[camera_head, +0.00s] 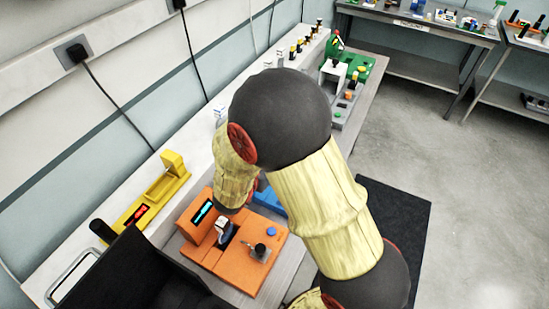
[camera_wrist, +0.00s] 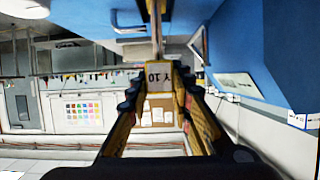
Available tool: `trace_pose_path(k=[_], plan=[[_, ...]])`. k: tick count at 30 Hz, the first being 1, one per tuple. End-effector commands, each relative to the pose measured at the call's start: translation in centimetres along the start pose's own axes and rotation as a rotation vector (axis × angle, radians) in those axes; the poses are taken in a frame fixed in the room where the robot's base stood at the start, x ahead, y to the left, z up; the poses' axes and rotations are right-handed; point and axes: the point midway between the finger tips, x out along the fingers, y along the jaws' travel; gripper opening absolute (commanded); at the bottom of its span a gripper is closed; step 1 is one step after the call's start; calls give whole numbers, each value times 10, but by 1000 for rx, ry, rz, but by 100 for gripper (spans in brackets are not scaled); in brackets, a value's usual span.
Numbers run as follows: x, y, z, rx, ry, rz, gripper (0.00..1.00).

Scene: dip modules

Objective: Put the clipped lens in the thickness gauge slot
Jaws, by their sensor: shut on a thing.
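In the wrist view my gripper (camera_wrist: 160,98) has its dark-padded, yellow-sided fingers closed on a small piece with a pale label (camera_wrist: 159,74) whose lettering is upside down. I take it as the clipped lens; the lens itself cannot be made out. A slim yellowish bar (camera_wrist: 156,25) rises above it. In the head view an orange module (camera_head: 237,270) with a cyan display (camera_head: 202,212) stands on the bench below my arm. A small white and dark piece (camera_head: 223,231) shows at its middle. I cannot tell whether it is held or in a slot. My arm hides my fingers there.
A yellow tray module (camera_head: 165,184) with a red display lies left of the orange one. A blue module (camera_head: 268,202) is partly behind my arm. Green and grey modules (camera_head: 358,65) stand farther along the bench. Open floor (camera_head: 430,130) lies to the right.

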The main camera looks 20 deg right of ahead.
Motion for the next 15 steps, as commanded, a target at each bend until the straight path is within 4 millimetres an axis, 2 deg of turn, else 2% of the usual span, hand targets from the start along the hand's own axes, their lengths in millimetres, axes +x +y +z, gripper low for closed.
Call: trace_pose_path(k=[1,2,10,15], plan=[[1,0,2,-1,0,0,0],[0,0,2,0,0,0,23],[0,0,1,0,0,0,39],[0,0,1,0,0,0,40]])
